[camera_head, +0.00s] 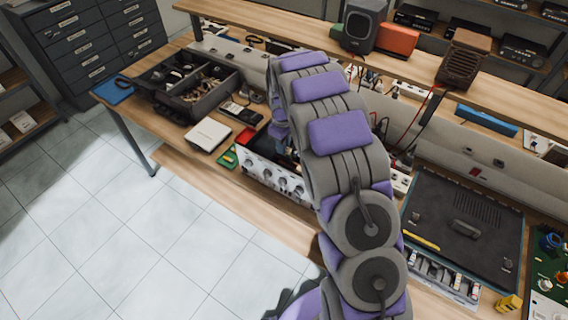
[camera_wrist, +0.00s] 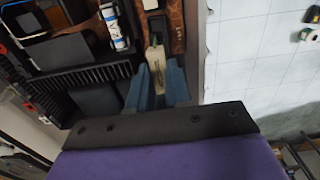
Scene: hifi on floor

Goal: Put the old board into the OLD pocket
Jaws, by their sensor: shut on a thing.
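My gripper (camera_wrist: 157,78) shows in the wrist view, its two blue fingers shut on a pale narrow piece (camera_wrist: 155,60). This piece looks like the old board seen end-on, but most of it is hidden. It is inside or just above the open hi-fi chassis, close to the chassis wall (camera_wrist: 198,50). In the head view the hi-fi's silver front with knobs (camera_head: 272,181) shows on the bench, and my arm hides the gripper and much of the chassis. I cannot make out a pocket marked OLD in either view.
Black heatsink fins (camera_wrist: 88,84) and a pale capacitor (camera_wrist: 113,27) lie left of the fingers. A small green board (camera_head: 228,158), a white box (camera_head: 207,135) and a dark divided tray (camera_head: 188,85) are on the bench. A dark cover panel (camera_head: 465,225) lies to the right.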

